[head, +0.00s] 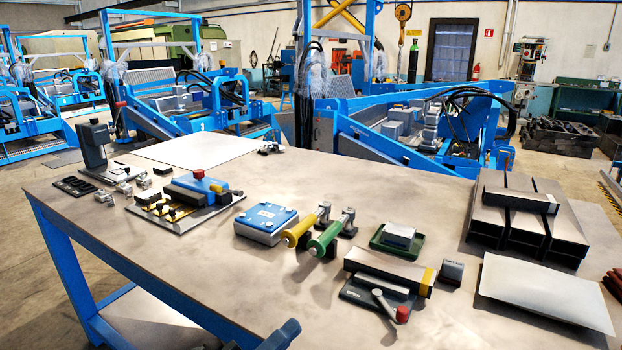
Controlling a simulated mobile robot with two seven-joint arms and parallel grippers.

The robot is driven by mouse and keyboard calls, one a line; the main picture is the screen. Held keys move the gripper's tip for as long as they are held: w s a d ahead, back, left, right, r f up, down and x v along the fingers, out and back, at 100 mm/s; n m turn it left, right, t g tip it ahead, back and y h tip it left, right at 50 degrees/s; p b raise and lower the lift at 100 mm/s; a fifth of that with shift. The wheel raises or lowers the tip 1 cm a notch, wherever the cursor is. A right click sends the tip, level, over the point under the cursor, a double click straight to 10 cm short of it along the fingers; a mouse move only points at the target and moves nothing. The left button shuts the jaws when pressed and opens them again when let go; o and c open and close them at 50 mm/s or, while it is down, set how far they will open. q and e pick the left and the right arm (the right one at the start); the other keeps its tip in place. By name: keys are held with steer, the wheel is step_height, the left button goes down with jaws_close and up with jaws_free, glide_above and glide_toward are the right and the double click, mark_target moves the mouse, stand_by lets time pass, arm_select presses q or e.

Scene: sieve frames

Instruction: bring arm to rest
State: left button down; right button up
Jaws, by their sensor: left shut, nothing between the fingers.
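My left gripper (281,336) shows only in small part, blue and dark, at the bottom edge of the head view by the near edge of the workbench (215,255). It is shut with nothing held, apart from the things on the bench top. Most of it and its arm are cut off by the frame. My right gripper is not in view.
Nearest on the bench are a dark vise-like block with a red-knobbed lever (390,270), a blue-topped block (266,222), yellow (305,226) and green (330,236) handled tools, and a green tray (398,240). A pale plate (545,288) lies right. The front-left bench top is clear.

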arm_select(q)
steer(key=s+a+f+n+t+y+p, duration=0.15)
steer(key=a+f+n+y, duration=0.25)
steer(key=f+n+y, duration=0.45)
steer(key=s+a+f+n+g+y+b, duration=0.1)
steer(key=s+a+f+n+y, duration=0.3)
steer(key=n, duration=0.7)
steer(key=s+a+f+n+g, duration=0.2)
steer(key=s+f+n+g, duration=0.2)
steer(key=f, duration=0.6)
steer(key=s+n+p, duration=0.1)
steer(key=s+n, duration=0.1)
steer(key=s, duration=0.1)
steer(key=shift+s+a+n, duration=0.15)
steer(key=shift+s+n, duration=0.15)
steer(key=shift+n, duration=0.05)
